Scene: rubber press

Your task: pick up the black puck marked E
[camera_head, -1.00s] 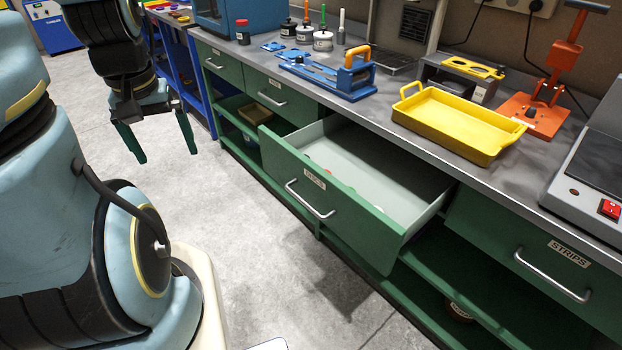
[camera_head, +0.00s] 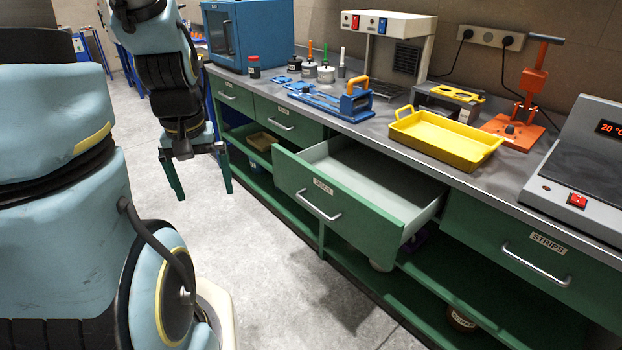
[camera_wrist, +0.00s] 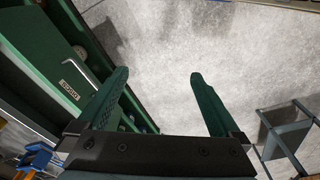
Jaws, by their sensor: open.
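I cannot make out a black puck marked E in either view. My gripper (camera_head: 203,183) hangs open and empty over the floor, left of the open green drawer (camera_head: 335,212). In the wrist view my gripper (camera_wrist: 158,76) has both green fingers apart with only bare floor between them.
The grey bench carries a yellow tray (camera_head: 447,138), a blue fixture (camera_head: 335,103), a blue cabinet (camera_head: 247,36) and a heater (camera_head: 585,150) at right. The closed STRIPS drawer (camera_head: 535,250) is right of the open one. The floor before the bench is clear.

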